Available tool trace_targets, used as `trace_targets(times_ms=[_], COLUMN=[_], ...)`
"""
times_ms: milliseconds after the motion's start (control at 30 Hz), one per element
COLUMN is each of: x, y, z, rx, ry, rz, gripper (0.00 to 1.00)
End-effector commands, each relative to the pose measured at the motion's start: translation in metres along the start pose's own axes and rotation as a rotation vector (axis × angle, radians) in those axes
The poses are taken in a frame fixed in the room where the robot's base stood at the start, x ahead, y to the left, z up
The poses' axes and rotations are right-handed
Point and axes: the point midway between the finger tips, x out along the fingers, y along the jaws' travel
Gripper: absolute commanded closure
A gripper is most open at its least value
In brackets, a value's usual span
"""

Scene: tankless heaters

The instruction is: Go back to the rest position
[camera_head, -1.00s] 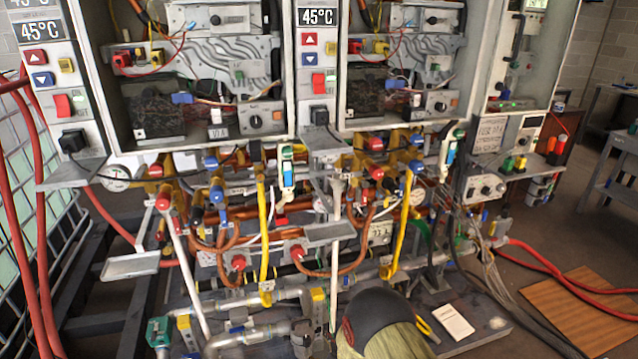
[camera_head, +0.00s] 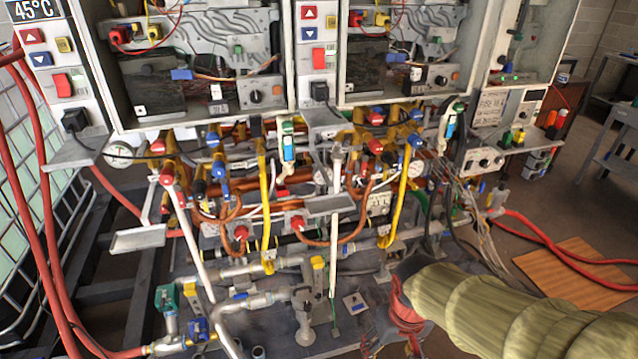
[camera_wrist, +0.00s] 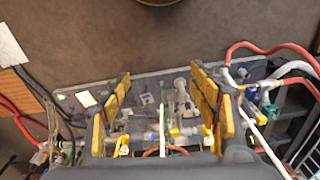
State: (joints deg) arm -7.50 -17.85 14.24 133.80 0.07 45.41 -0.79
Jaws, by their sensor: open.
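My gripper (camera_wrist: 160,76) is open in the wrist view, its two yellow-padded fingers spread with nothing between them. Beyond it lie the grey base plate and pipework. In the head view my khaki-sleeved arm (camera_head: 500,308) reaches in from the lower right, with a red and dark part at its left end. The gripper's fingers cannot be made out there. The arm is in front of the right part of the base plate (camera_head: 350,322).
Red hoses (camera_head: 30,220) run at the left and right. A wooden board (camera_head: 575,272) lies on the open floor at the right.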

Motion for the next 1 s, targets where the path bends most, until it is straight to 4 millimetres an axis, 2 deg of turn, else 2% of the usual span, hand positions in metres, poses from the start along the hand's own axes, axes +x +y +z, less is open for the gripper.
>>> trace_targets(times_ms=[33,200,400,467,633,1000], x=[-0.027,-0.092,-0.155,-0.170,-0.184,-0.183], y=[0.004,0.015,0.026,0.029,0.034,0.034], z=[0.012,0.039,0.044,0.044,0.045,0.045], rx=[0.026,0.072,0.112,0.121,0.137,0.140], ry=[0.025,0.144,0.340,0.379,0.417,0.414], rz=[0.002,0.010,0.028,0.033,0.040,0.041], gripper=[0.39,0.39,0.39,0.39,0.39,0.39])
